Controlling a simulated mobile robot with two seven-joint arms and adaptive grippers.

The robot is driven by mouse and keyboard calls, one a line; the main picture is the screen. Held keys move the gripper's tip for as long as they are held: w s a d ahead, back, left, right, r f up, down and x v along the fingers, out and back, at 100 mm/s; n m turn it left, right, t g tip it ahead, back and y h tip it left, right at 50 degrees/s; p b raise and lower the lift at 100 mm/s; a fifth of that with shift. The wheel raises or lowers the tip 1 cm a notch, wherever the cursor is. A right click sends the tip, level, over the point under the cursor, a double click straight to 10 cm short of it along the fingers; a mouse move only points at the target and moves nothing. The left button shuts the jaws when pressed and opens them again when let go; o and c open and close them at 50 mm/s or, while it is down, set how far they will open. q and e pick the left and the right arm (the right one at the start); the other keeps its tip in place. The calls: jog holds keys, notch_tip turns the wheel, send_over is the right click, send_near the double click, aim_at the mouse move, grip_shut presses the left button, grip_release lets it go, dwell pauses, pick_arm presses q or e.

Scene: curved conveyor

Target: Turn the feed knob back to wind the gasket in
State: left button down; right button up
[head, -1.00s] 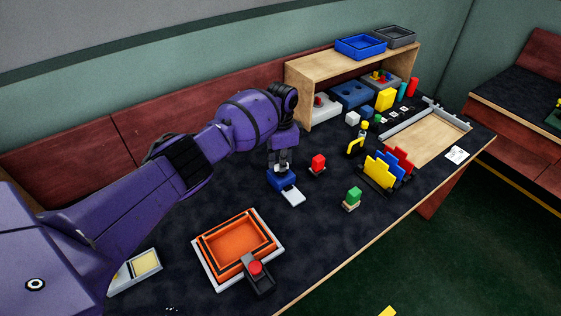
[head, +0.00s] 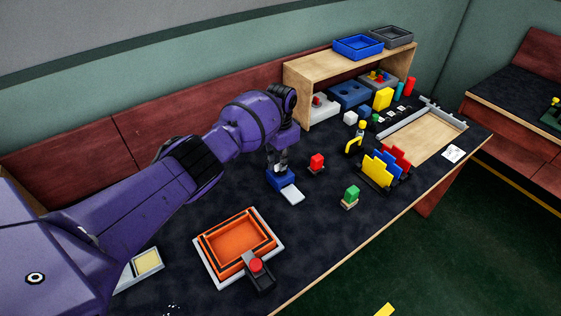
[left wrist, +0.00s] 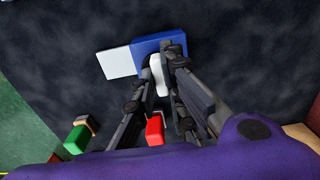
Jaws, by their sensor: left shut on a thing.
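A small blue block (head: 281,181) stands on the dark table in the middle of the head view, with a flat white plate (head: 292,194) sticking out on its near right side. In the left wrist view the same blue block (left wrist: 148,47) and white plate (left wrist: 117,62) lie ahead of the fingers. My left gripper (head: 279,168) points down over the block. Its fingers are shut on a white piece, which I take as the feed knob (left wrist: 158,76), at the block. I cannot make out a separate gasket. My right gripper is not in view.
A red block (head: 317,162) and a green block (head: 351,194) stand to the right. An orange tray (head: 207,250) with a red-button box (head: 258,272) lies nearer. A yellow, blue and red rack (head: 378,172) and a wooden shelf (head: 300,75) stand farther right.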

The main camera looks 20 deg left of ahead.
pick_arm(q)
jog(key=c, duration=1.8)
grip_release()
notch_tip(320, 180, up, 12)
